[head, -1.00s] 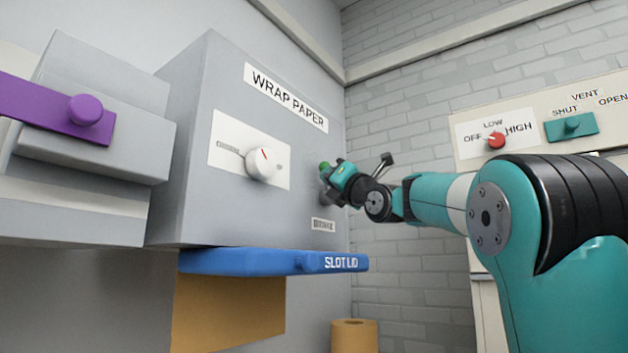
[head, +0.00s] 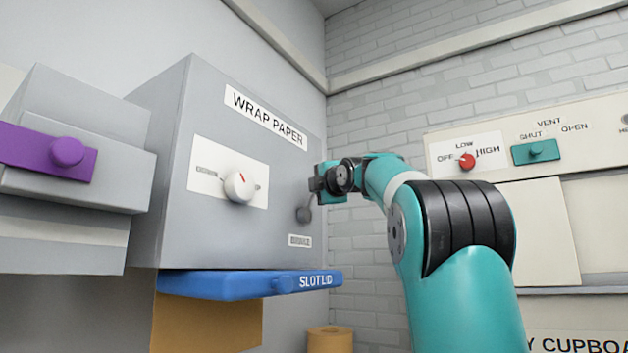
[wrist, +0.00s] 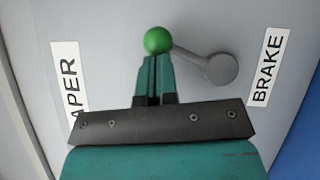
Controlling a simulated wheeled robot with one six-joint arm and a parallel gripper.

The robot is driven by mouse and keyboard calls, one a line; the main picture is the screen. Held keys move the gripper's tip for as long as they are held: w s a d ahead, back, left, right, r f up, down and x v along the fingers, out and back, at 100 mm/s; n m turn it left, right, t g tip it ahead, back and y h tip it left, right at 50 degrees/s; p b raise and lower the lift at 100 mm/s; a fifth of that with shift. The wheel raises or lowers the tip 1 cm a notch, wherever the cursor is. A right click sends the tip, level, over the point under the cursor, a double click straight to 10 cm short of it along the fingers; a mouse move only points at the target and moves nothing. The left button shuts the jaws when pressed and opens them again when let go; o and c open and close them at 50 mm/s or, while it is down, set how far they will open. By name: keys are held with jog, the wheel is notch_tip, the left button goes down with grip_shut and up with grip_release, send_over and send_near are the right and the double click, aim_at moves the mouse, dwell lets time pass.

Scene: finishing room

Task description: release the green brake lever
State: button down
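The green ball knob (wrist: 158,40) of the brake lever shows in the wrist view, just beyond my fingertips. A grey arm runs from it to a round grey pivot (wrist: 220,70), on the side of the BRAKE label (wrist: 267,66). My gripper (wrist: 154,58) has its two fingers together, with only a thin dark line between them. The tips are at the knob; whether they touch it I cannot tell. In the head view my gripper (head: 316,184) is close to the grey panel and hides the knob. The lever's pivot (head: 303,214) shows just below it.
The WRAP PAPER machine (head: 225,145) has a white dial (head: 238,187) left of my gripper. The blue slot lid (head: 225,283) juts out below. A purple bar with a knob (head: 68,151) is at far left. A control panel (head: 440,145) is on the right wall.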

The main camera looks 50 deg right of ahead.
jog(key=shift+w+d+f+m+g+p, duration=0.1)
jog(key=shift+w+d+m+g+p, duration=0.05)
jog(key=shift+d+m+g+p, duration=0.8)
jog(key=shift+d+t, duration=0.15)
jog(key=shift+t, duration=0.1)
jog(key=w+a+r+b+v, duration=0.1)
jog(key=b+v, duration=0.4)
jog(key=v, duration=0.8)
jog(key=shift+w+a+b, duration=0.2)
jog(key=shift+a+b, duration=0.15)
jog(key=shift+a, duration=0.25)
